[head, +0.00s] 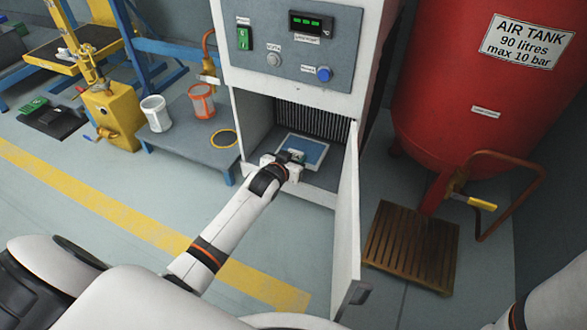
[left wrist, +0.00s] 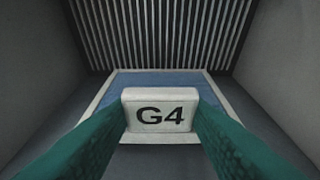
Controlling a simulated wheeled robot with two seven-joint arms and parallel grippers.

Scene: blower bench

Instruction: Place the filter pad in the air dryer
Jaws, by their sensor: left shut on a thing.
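The filter pad (head: 305,150) is a flat blue panel with a white frame, inside the open lower compartment of the air dryer (head: 292,75). My left gripper (head: 291,158) reaches in through the doorway and is shut on the pad's near edge. In the left wrist view the green fingers grip a white tab marked G4 (left wrist: 160,110), and the blue pad (left wrist: 158,84) extends beyond it toward the dark fins (left wrist: 160,35). Whether the pad touches the compartment floor or fins I cannot tell. My right gripper is not in view; only part of an arm shows at lower right.
The dryer door (head: 346,235) stands open to the right of the doorway. A red air tank (head: 470,90) stands at right, with a wooden slatted pallet (head: 411,246) in front. A low blue-grey table (head: 190,135) at left carries a white cup (head: 156,114) and an orange one (head: 202,101).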

